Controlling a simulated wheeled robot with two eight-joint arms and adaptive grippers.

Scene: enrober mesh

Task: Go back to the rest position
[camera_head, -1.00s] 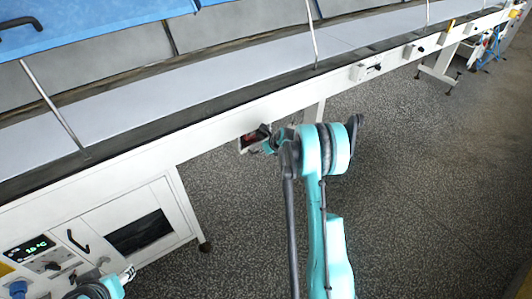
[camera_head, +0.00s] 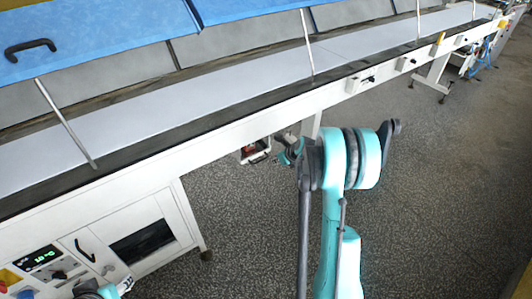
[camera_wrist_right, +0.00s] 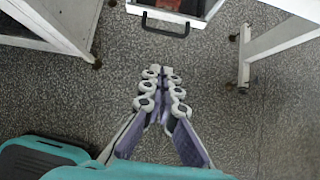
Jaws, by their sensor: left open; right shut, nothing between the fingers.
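My right gripper (camera_wrist_right: 164,80) is in the right wrist view, its two fingers together with nothing between them, above the speckled floor. In the head view my right arm crosses the middle and largely hides that gripper (camera_head: 290,150). My left gripper (camera_head: 126,285) shows only in part at the bottom left edge of the head view, in front of the control cabinet, and is open.
The long conveyor (camera_head: 225,125) crosses the head view, with blue covers (camera_head: 100,30) above. A small white drawer (camera_head: 250,152) with a dark handle sits under it, beyond my right gripper. The control cabinet (camera_head: 165,210) stands left. Floor (camera_head: 440,200) to the right is clear.

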